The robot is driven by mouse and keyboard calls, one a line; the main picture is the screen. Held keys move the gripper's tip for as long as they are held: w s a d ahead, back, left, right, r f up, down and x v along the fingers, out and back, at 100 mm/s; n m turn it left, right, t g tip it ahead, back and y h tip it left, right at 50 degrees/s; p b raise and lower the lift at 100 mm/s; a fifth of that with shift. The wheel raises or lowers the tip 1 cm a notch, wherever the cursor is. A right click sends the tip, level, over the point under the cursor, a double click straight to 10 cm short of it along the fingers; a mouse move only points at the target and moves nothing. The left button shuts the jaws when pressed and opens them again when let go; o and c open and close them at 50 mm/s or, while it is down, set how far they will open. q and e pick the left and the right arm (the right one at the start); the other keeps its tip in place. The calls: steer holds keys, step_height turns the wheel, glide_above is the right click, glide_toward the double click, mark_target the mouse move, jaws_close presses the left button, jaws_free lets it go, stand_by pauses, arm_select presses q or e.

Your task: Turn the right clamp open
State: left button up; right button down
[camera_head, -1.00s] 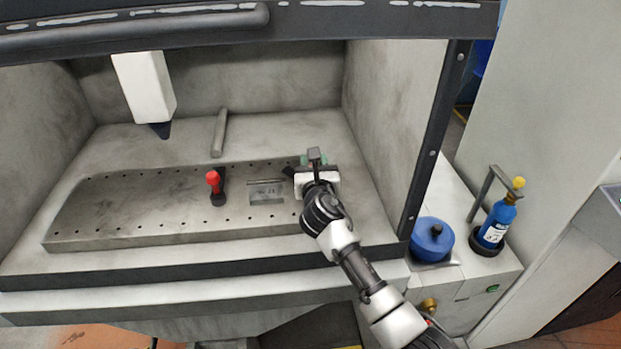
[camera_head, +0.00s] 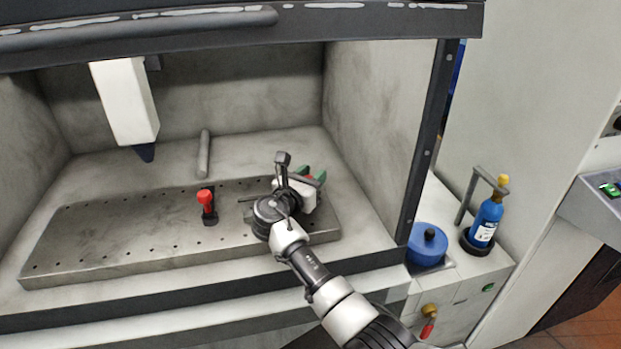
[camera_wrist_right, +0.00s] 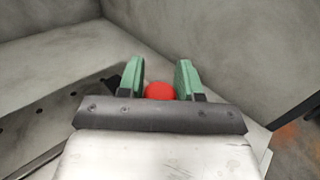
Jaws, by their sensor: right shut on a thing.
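The right clamp's red handle (camera_wrist_right: 160,91) sits between the green fingers of my right gripper (camera_wrist_right: 160,78) in the right wrist view. The gripper is shut on it. In the head view my right gripper (camera_head: 309,176) is at the right end of the perforated plate, with its fingers toward the right. Only a bit of red shows between them there, and my wrist hides most of the clamp. The left clamp (camera_head: 206,203) stands upright on the plate with its red handle up, left of my gripper. My left gripper is not in view.
The perforated plate (camera_head: 110,228) lies inside the hood, its left part clear. A white column (camera_head: 124,100) with a dark tip hangs above it. A grey bar (camera_head: 204,153) lies behind. A blue round pot (camera_head: 427,247) and a blue bottle (camera_head: 486,222) stand outside, right.

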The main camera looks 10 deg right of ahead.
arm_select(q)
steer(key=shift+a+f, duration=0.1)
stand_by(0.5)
arm_select(e)
steer(key=c, duration=0.8)
jaws_free()
